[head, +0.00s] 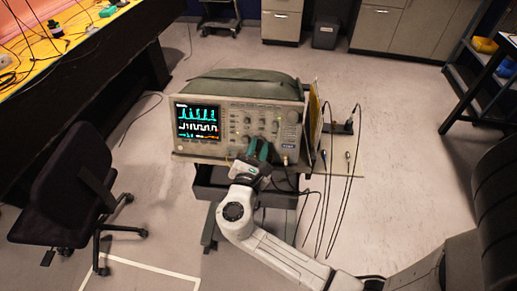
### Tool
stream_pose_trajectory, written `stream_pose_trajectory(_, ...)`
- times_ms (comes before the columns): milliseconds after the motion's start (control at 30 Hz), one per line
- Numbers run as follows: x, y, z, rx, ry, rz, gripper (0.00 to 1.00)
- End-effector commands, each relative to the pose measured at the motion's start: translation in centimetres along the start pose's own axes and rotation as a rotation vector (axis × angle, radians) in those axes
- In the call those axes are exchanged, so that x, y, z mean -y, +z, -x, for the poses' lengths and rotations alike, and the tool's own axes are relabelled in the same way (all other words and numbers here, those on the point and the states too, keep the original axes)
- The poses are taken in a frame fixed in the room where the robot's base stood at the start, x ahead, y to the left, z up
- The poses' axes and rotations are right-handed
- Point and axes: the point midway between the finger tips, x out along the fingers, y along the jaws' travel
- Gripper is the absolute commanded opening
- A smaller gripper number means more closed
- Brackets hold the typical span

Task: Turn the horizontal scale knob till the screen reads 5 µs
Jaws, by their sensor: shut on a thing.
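The oscilloscope (240,110) stands on a cart, with its lit screen (198,118) at the left of its front panel. Cyan traces and a white square-like trace show on the screen; its small text is too small to read, so I cannot tell the time scale. Knobs and buttons fill the panel to the right of the screen. My gripper (258,148), with green fingers, is at the lower middle-right of this panel, shut on a knob. The fingers hide that knob, so I cannot tell its marking or its angle.
Black cables (325,200) hang at the right of the cart, near my arm. A black chair (70,190) stands at the left, by a yellow-topped bench (60,45). A dark shelf (480,85) is at the right. Open floor lies between.

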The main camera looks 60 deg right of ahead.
Motion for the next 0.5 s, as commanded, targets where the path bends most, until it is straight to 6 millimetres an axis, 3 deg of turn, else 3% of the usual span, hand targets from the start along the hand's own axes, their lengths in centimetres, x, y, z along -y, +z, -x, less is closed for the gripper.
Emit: stream_pose_trajectory(500,-0.6,0.01,-0.03,0.016,-0.193,-0.432,0.0)
